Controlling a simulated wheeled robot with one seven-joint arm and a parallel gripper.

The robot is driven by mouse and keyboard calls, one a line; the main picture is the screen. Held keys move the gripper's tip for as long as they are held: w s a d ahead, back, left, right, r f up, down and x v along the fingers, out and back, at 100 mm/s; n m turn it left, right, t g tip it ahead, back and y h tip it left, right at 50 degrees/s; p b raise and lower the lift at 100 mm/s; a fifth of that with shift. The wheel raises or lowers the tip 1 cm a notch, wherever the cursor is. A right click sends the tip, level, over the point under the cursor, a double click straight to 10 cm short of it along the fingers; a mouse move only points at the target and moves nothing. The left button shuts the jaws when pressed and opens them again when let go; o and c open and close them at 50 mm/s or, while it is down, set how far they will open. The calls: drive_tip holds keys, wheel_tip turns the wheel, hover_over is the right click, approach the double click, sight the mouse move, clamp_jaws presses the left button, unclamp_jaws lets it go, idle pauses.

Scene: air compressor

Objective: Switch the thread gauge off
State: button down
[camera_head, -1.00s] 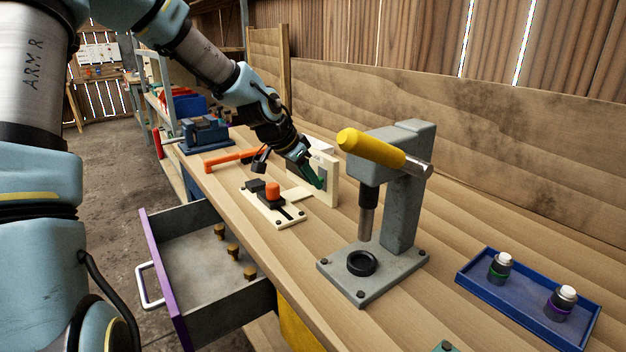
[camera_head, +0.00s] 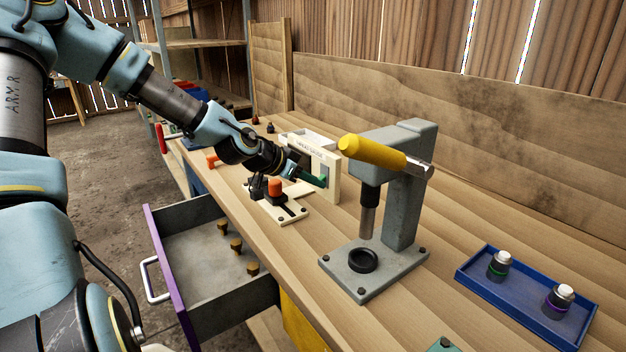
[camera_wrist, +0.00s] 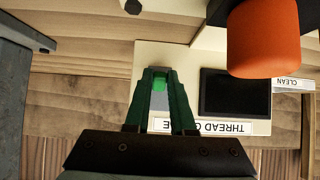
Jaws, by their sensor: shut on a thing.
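The thread gauge (camera_head: 331,188) is a cream upright panel on the bench, left of the grey press. In the wrist view the gauge (camera_wrist: 205,55) appears upside down, with its name label (camera_wrist: 210,126) and a dark, blank screen (camera_wrist: 235,92). A small switch lever (camera_wrist: 160,84), grey with a green part, sits beside the screen. My gripper (camera_wrist: 160,76) has its green fingers shut around this lever. In the head view my gripper (camera_head: 318,180) reaches the gauge's face from the left. The fingers partly hide the lever, so its exact position cannot be told.
An orange knob (camera_head: 274,187) on a cream slotted base stands close by my gripper. A grey press (camera_head: 400,200) with a yellow handle stands to the right. A blue tray (camera_head: 520,310) holds two bottles. An open drawer (camera_head: 190,270) juts out at the front left.

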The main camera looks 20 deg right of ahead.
drive_tip(key=c, duration=0.8)
unclamp_jaws()
drive_tip(key=shift+o, duration=0.2)
drive_tip(key=shift+r, duration=0.1)
drive_tip(key=p+v, duration=0.2)
drive_tip(key=p, duration=0.2)
drive_tip(key=shift+a+r+p, duration=0.15)
drive_tip(key=shift+r+p, duration=0.2)
drive_tip(key=shift+r, duration=0.05)
drive_tip(key=p+v, duration=0.6)
drive_tip(key=v, duration=0.2)
drive_tip(key=shift+a+f, duration=0.2)
drive_tip(key=shift+f, duration=0.05)
